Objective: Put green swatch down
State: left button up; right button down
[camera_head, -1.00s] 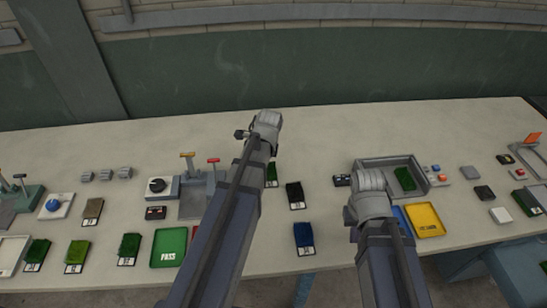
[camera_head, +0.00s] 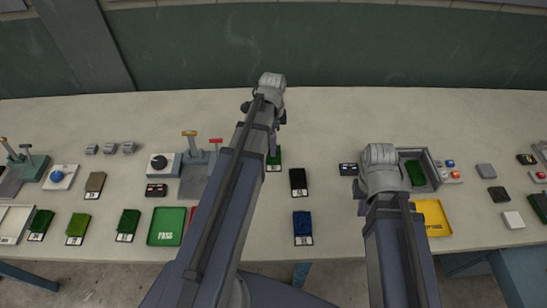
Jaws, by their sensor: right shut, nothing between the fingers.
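A green swatch (camera_head: 414,173) lies in the grey tray fixture (camera_head: 434,170) at the right. My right gripper (camera_head: 380,185) is beside it on the left, seen from above; its wrist hides the fingers and the tray's left part. It is shut and empty. Another green swatch (camera_head: 274,158) lies on the table below my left gripper (camera_head: 280,118), partly behind the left arm. The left fingers are too small and covered to judge. More green swatches (camera_head: 41,222), (camera_head: 78,226), (camera_head: 129,222) lie with label cards at the front left.
A green PASS tray (camera_head: 167,226) and a yellow tray (camera_head: 433,217) are near the front edge, the latter partly behind my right arm. A black swatch (camera_head: 298,180) and a blue swatch (camera_head: 302,223) lie between the arms. The rear table strip is clear.

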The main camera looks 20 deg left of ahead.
pick_arm(q)
jog(key=shift+d+f+b, duration=0.1)
jog(key=shift+f+b, duration=2.55)
pick_arm(e)
jog(key=shift+f, duration=2.6)
pick_arm(q)
jog(key=shift+r, duration=0.15)
pick_arm(e)
jog(key=shift+r, duration=0.1)
pick_arm(q)
jog(key=shift+c, duration=0.2)
jog(key=c, duration=1.1)
jog(key=shift+r, duration=0.1)
pick_arm(e)
jog(key=shift+r, duration=0.1)
